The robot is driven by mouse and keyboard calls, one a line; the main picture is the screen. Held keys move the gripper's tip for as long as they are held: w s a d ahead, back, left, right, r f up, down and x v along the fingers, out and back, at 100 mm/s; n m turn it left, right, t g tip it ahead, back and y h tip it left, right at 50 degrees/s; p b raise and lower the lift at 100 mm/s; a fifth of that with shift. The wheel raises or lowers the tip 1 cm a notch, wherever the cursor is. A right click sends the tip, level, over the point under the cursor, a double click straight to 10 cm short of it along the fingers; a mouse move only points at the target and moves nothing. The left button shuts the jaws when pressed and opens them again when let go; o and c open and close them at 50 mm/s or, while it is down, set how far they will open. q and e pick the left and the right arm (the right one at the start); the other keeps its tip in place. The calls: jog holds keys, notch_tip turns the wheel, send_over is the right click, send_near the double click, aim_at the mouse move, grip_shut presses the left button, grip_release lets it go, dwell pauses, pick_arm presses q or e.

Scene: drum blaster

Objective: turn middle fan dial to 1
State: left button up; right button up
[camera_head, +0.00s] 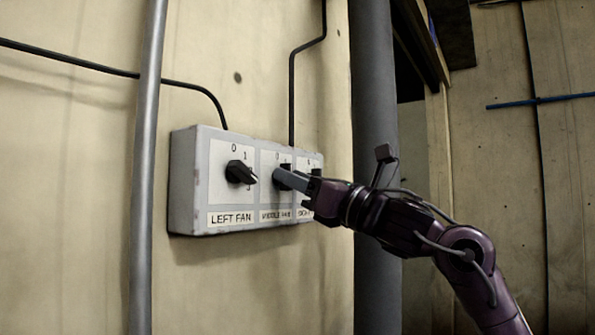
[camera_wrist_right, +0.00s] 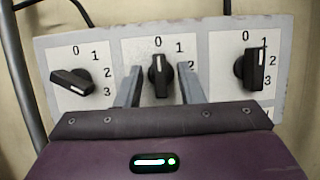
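The middle fan dial (camera_wrist_right: 160,78) is a black knob on the grey fan box (camera_head: 182,190), above the label MIDDLE FAN. Its white mark points up at about the 0 in the right wrist view. My right gripper (camera_head: 284,178) is at this dial, and its fingers stand on either side of the knob. In the right wrist view a gap shows between each finger and the knob, so the gripper is open around it. In the head view the fingers partly cover the dial. My left gripper is not in view.
The left fan dial (camera_head: 240,173) and the right fan dial (camera_wrist_right: 250,70) flank the middle one on the box. A grey vertical pipe (camera_head: 146,150) stands left of the box, and a thick dark pipe (camera_head: 375,100) stands to its right. Black cables run above the box.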

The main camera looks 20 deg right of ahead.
grip_shut()
jog(key=shift+m, duration=0.4)
jog(key=shift+s+r+m+t+h+p, duration=0.1)
jog(key=shift+m+t+h, duration=0.25)
jog(key=shift+m+h, duration=1)
jog(key=shift+r+m+t+h+p, duration=0.1)
jog(key=shift+m+t+h, duration=0.35)
jog(key=shift+m, duration=1.65)
jog(key=shift+s+m+t+h+p, duration=0.1)
jog(key=shift+m+t+h, duration=0.2)
jog(key=shift+m+h, duration=1.05)
jog(key=shift+m+y, duration=0.45)
jog(key=shift+m, duration=0.15)
